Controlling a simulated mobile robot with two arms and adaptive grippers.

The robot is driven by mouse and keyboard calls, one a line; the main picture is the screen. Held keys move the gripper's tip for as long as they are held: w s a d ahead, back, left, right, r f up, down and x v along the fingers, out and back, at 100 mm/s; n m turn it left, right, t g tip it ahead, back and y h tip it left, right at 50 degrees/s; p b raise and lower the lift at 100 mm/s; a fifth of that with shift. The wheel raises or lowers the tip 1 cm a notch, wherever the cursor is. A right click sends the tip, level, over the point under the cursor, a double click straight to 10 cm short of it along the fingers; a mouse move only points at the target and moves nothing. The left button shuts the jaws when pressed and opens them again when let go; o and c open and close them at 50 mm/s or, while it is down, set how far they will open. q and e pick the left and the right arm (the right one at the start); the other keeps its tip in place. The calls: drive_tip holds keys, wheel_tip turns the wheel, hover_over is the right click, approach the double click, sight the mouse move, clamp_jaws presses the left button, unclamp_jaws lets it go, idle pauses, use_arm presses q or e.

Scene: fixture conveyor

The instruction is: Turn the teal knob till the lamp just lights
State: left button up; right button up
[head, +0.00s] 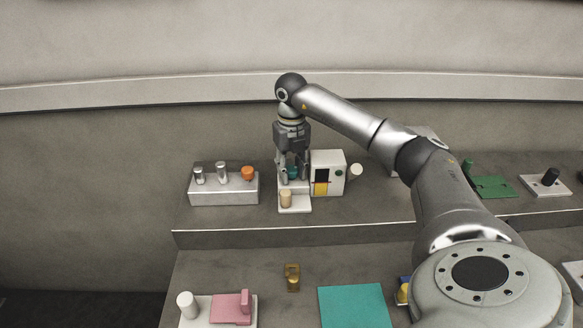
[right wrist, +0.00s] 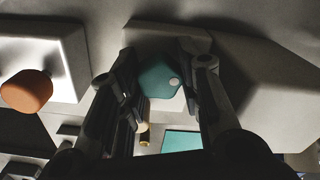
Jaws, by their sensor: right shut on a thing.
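The teal knob (head: 292,172) sits on a small white fixture (head: 295,208) on the raised shelf, mostly hidden by my gripper in the head view. My right gripper (head: 293,168) points down over it and is shut on it. In the right wrist view the teal knob (right wrist: 157,78) shows between the fingers (right wrist: 158,72), with a pale dot near its right edge. A cream cylinder (head: 286,198), probably the lamp, stands at the front of the fixture. I cannot tell for sure whether it is lit. My left gripper is not in view.
A white box (head: 326,160) with a dark window and yellow patch stands close right of the fixture. A grey block (head: 224,190) with an orange knob (head: 248,173) is at left. A teal mat (head: 354,306) lies on the lower level.

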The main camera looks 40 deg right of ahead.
sight(291, 169)
idle(0.3)
drive_tip(key=o, duration=0.7)
drive_tip(key=shift+o, duration=0.2)
drive_tip(key=shift+r, duration=0.15)
wheel_tip(291, 169, up, 12)
drive_tip(key=shift+f, duration=0.2)
